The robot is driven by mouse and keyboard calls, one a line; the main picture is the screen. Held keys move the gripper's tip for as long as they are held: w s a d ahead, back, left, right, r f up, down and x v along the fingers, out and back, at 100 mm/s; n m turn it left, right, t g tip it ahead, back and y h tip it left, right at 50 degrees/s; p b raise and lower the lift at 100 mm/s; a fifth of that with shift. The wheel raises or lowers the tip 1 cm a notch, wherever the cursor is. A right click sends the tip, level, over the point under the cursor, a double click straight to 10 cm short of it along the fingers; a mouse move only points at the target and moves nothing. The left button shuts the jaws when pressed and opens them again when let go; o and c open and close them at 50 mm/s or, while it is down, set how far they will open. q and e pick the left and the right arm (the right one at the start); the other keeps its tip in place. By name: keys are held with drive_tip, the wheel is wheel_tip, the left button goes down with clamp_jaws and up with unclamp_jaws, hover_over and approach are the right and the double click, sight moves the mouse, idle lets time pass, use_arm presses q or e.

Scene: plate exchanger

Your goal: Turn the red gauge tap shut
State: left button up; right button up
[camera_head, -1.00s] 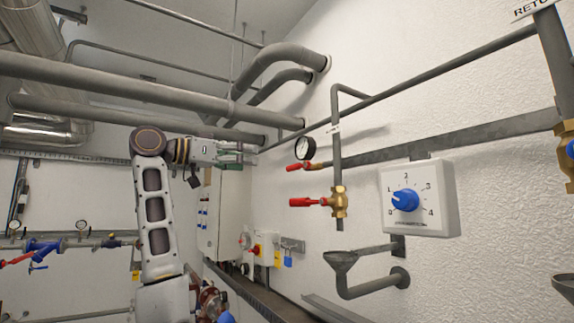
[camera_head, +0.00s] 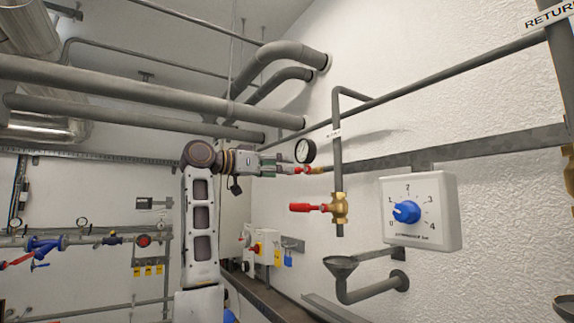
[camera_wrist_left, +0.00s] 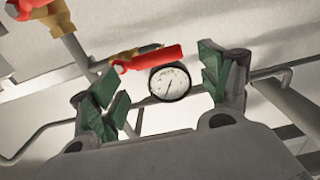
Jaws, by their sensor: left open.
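The red gauge tap (camera_head: 296,169) is a small red lever below the round white pressure gauge (camera_head: 305,151) on the wall pipe. In the left wrist view the red lever (camera_wrist_left: 150,58) lies crosswise beyond the fingers, with the gauge (camera_wrist_left: 170,83) beside it. My left gripper (camera_head: 276,167) is open with its fingertips close to the lever's free end. In the wrist view its green finger pads (camera_wrist_left: 158,88) stand apart on either side of the lever and gauge. Whether they touch the lever I cannot tell. My right gripper is not in view.
Another red-handled brass valve (camera_head: 339,207) sits just below on a vertical pipe. A white box with a blue dial (camera_head: 407,211) is on the wall to the right. A drain funnel (camera_head: 341,262) is below. Large grey pipes (camera_head: 150,95) run overhead.

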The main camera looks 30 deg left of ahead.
use_arm(q)
drive_tip(key=shift+p+x, duration=0.4)
drive_tip(key=shift+x, duration=1.15)
drive_tip(key=c, duration=0.4)
drive_tip(key=shift+s+r, duration=0.1)
drive_tip(key=shift+s, duration=0.2)
drive_tip(key=c, duration=1)
drive_tip(key=shift+w, duration=0.1)
drive_tip(key=shift+c, duration=0.2)
